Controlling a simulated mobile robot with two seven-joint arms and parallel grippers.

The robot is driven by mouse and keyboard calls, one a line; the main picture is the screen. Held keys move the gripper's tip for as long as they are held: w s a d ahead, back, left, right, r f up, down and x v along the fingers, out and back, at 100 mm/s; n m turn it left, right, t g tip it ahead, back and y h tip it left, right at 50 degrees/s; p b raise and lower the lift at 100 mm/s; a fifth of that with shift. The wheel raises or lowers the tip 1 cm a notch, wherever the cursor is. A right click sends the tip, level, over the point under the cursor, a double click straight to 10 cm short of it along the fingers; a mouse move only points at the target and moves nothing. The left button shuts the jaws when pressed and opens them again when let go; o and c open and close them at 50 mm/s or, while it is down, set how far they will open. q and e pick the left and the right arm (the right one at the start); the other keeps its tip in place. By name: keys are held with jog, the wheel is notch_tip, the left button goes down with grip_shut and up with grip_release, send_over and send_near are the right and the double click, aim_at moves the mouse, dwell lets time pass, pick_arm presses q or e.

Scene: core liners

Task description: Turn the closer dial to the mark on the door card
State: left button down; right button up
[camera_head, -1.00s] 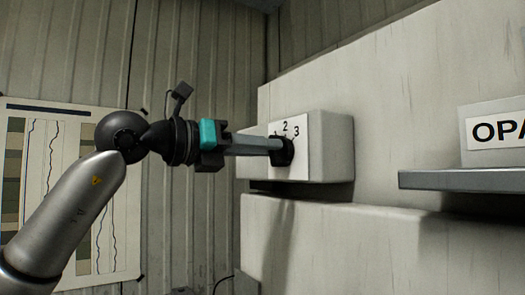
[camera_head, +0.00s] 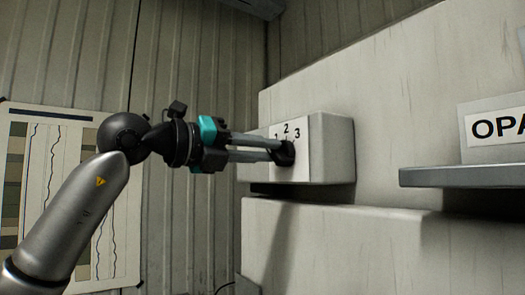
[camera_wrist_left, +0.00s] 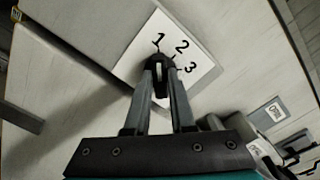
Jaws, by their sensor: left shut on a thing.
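The closer dial (camera_head: 287,153) is a black knob on a white plate (camera_head: 302,141) marked 1, 2 and 3, on the side of a pale box. My left gripper (camera_head: 273,151) is shut on the dial, with its two long grey fingers on either side of it. In the left wrist view the dial (camera_wrist_left: 158,66) sits between the fingertips and carries a white line, pointing roughly between 1 and 2. The fingers partly hide the dial. I cannot make out the mark on the door card. My right gripper is out of view.
The pale box (camera_head: 332,148) stands out from a large pale panel. A grey ledge (camera_head: 460,178) juts out at the right, below a sign (camera_head: 497,128) reading "OPA", cut off by the frame. A chart (camera_head: 65,190) hangs on the corrugated wall at the left.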

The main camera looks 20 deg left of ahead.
pick_arm(q)
jog(key=shift+r, duration=0.1)
jog(key=c, duration=0.8)
grip_release()
jog(key=shift+o, duration=0.2)
jog(key=shift+s+a, duration=0.1)
jog(key=shift+s+a, duration=0.2)
jog(key=b+v, duration=0.3)
jog(key=v, duration=1.1)
jog(key=shift+s+a+b, duration=0.15)
jog(key=shift+s+b, duration=0.05)
jog(key=shift+b, duration=0.2)
